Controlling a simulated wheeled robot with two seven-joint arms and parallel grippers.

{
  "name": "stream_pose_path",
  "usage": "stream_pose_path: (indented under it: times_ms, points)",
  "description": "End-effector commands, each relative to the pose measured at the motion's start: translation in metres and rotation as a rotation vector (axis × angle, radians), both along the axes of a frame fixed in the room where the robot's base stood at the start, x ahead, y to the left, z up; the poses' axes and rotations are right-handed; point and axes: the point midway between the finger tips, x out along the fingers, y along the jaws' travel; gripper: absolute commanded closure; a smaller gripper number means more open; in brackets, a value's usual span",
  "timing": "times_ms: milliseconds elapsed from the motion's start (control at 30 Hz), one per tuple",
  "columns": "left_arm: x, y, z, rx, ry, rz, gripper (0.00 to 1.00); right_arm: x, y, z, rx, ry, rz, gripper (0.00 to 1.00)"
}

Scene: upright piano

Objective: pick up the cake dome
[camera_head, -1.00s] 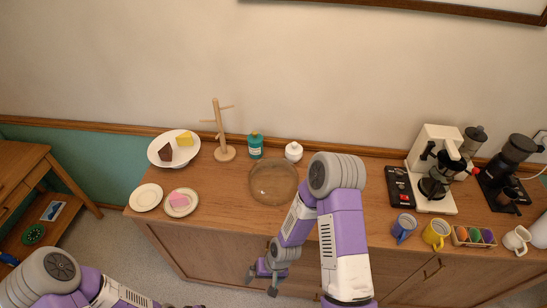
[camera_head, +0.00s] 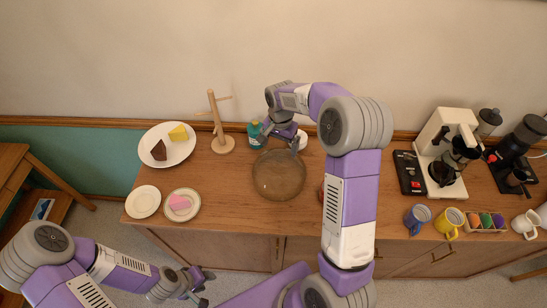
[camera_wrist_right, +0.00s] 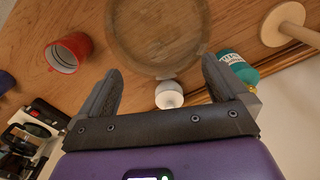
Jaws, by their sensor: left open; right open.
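The cake dome (camera_head: 279,176) looks like a clear, brownish round glass piece on the wooden cabinet top. It also fills the upper middle of the right wrist view (camera_wrist_right: 158,38). My right gripper (camera_head: 280,143) is open and empty above the back of the cabinet, just behind the dome. In the right wrist view its fingers (camera_wrist_right: 161,68) spread either side of a white lidded jar (camera_wrist_right: 168,95) and the dome's near rim, with nothing held. My left gripper (camera_head: 205,288) is open and empty, low in front of the cabinet.
A teal bottle (camera_head: 255,134) and a wooden mug tree (camera_head: 221,140) stand left of my right gripper. A red cup (camera_wrist_right: 68,53) is near the dome, mostly hidden by my arm in the head view. Cake plates (camera_head: 143,201) lie left; a coffee maker (camera_head: 446,150) and mugs stand right.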

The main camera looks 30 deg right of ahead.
Motion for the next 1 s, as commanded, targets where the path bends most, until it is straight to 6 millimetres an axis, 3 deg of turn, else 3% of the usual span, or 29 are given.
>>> stream_pose_path:
  times_ms: [433, 733, 767, 1000]
  points:
    - [0.000, 0.000, 0.005, 0.000, 0.000, 0.001, 0.57, 0.001, 0.001, -0.060, 0.001, 0.003, 0.003, 0.00]
    - [0.000, 0.000, 0.005, 0.000, 0.000, 0.000, 0.57, 0.001, 0.002, -0.067, 0.001, 0.000, 0.002, 0.00]
    - [0.000, 0.000, 0.005, 0.000, 0.000, 0.001, 0.57, 0.001, 0.002, -0.067, 0.001, 0.000, 0.002, 0.02]
    - [0.000, 0.000, 0.005, 0.000, 0.000, 0.000, 0.57, 0.001, 0.002, -0.068, 0.002, 0.001, 0.003, 0.38]
